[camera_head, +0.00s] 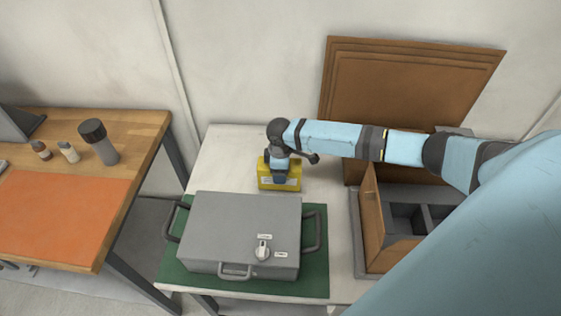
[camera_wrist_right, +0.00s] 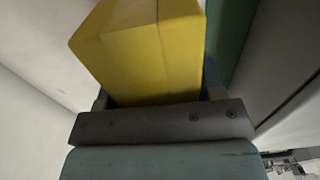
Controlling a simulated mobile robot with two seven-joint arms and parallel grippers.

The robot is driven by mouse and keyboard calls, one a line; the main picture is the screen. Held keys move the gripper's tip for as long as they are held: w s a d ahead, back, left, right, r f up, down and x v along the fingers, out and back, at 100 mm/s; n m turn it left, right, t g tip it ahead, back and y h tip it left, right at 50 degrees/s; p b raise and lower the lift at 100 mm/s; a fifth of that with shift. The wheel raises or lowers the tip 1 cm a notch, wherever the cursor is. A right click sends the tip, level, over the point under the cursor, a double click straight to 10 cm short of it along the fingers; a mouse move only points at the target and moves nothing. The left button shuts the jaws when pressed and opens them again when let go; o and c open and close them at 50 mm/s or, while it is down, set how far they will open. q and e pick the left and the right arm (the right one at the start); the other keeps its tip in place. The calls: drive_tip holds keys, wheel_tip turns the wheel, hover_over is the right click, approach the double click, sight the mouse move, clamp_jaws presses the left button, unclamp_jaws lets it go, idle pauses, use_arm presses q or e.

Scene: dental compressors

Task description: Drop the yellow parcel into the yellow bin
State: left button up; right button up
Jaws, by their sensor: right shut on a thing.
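The yellow parcel (camera_head: 279,179) is a box with a pale label, at the back of the white table behind a grey case. My right gripper (camera_head: 280,172) reaches down onto it from above. In the right wrist view the parcel (camera_wrist_right: 150,50) fills the space between the jaws, and the right gripper (camera_wrist_right: 160,100) is shut on it. I cannot tell whether the parcel touches the table. No yellow bin shows in either view. My left gripper is not in view.
The grey case (camera_head: 240,225) with handles and a knob lies on a green mat (camera_head: 315,275) just in front of the parcel. A wooden box with compartments (camera_head: 375,220) stands at right. A workbench (camera_head: 140,140) with bottles stands at left, across a gap.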

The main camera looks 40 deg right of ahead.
drive_tip(key=shift+f, duration=0.75)
drive_tip(key=shift+f, duration=0.1)
drive_tip(key=o, duration=1.1)
